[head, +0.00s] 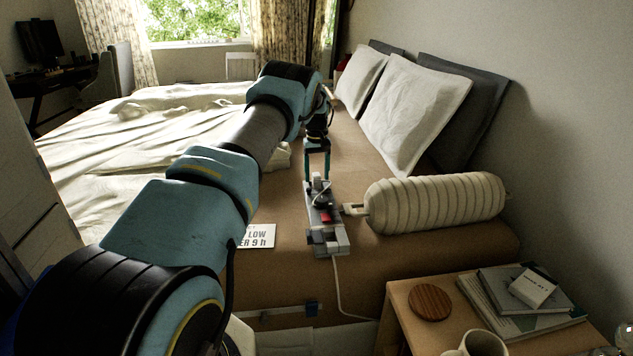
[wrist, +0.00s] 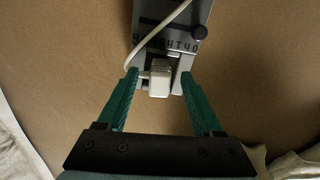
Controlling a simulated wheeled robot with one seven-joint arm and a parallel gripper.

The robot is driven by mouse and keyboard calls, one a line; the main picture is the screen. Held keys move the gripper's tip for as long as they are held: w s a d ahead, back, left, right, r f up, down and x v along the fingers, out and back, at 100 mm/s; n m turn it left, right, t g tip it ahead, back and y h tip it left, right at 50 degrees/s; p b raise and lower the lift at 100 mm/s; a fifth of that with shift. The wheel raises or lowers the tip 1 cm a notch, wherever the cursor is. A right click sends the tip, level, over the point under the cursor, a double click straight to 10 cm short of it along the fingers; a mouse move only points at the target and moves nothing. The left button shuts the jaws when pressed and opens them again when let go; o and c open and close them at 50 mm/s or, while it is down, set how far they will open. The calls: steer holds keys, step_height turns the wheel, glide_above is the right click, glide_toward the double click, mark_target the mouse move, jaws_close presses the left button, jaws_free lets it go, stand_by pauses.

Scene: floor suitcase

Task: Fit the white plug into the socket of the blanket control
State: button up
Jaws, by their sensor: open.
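The grey blanket control (head: 326,232) lies on the tan bed edge, with a red part and a dark knob. In the wrist view its grey body (wrist: 172,12) shows with a dark knob and lettering. The white plug (wrist: 159,82) is a small block at the control's near end in that view, between grey side pieces. A white cord curves to its left. I cannot tell how deep the plug sits; the socket is hidden. My gripper (head: 317,178) points down over the control's far end. Its teal fingers (wrist: 157,78) are open, one either side of the plug.
A cream rolled blanket (head: 435,203) lies right of the control, with a pale connector (head: 354,210) towards it. A printed card (head: 257,236) lies left. A bedside table (head: 400,296) with a wooden disc, books and a mug stands front right. Pillows (head: 410,110) are behind.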

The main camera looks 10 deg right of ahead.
steer(key=shift+f, duration=0.55)
jaws_close()
